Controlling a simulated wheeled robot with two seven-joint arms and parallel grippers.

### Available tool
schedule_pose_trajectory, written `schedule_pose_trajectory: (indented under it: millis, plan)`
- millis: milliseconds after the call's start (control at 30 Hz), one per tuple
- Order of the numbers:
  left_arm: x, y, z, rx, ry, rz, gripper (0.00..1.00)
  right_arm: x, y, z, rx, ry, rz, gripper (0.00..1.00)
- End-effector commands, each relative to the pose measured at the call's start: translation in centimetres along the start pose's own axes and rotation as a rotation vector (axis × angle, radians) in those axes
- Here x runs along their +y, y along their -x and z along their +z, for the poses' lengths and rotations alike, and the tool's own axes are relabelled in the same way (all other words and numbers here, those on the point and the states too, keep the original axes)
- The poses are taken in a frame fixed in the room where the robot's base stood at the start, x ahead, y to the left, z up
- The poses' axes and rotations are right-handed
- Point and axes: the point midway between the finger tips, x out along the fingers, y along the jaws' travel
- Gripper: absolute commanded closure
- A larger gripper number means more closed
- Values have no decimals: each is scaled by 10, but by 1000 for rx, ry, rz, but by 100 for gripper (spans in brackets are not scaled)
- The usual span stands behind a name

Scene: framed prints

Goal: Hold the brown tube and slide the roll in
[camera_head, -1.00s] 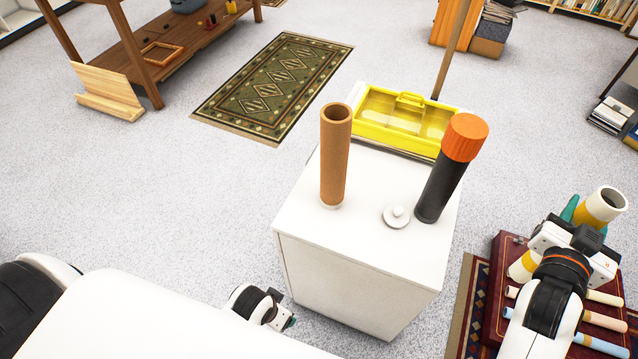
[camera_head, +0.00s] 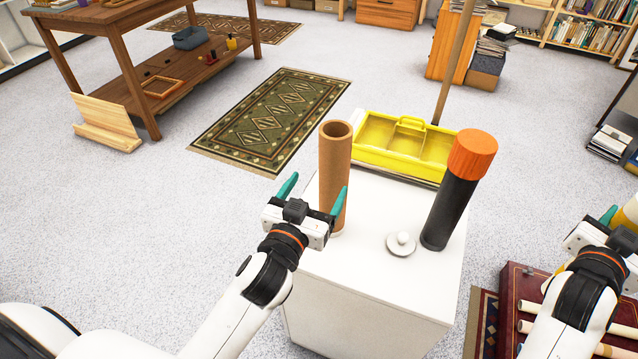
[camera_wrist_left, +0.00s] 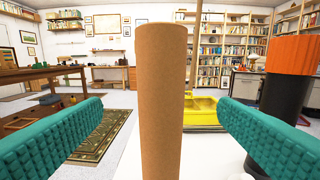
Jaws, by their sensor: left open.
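The brown tube (camera_head: 336,165) stands upright on the white cabinet, its open top facing up. It also fills the middle of the left wrist view (camera_wrist_left: 162,105). My left gripper (camera_head: 314,194) is open beside the tube. In the wrist view its teal fingers (camera_wrist_left: 160,120) lie to either side of the tube, with gaps on both sides. My right gripper (camera_head: 612,222) is at the right edge, shut on the pale roll (camera_head: 629,211), which is mostly cut off by the frame.
On the white cabinet (camera_head: 375,285) stand a black tube with an orange cap (camera_head: 450,200) and a small white knobbed disc (camera_head: 401,244). A yellow tray (camera_head: 370,160) lies behind them. A dark red case (camera_head: 520,290) with several rolls is at the lower right.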

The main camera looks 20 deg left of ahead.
Motion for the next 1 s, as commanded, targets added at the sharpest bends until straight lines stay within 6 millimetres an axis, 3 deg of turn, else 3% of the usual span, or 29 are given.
schedule_pose_trajectory:
  millis: [167,600,800,1000]
  plan:
    - [-2,-18,3,-14,-2,-7,17,0,0,2,-1,0,0,98]
    - [-2,-97,3,-10,-2,-6,17,0,0,7,-1,0,1,98]
    - [-2,-116,3,-9,-2,-6,17,0,0,8,-1,0,1,98]
    - [-2,-120,2,-8,-1,-6,17,0,0,8,-1,0,1,98]
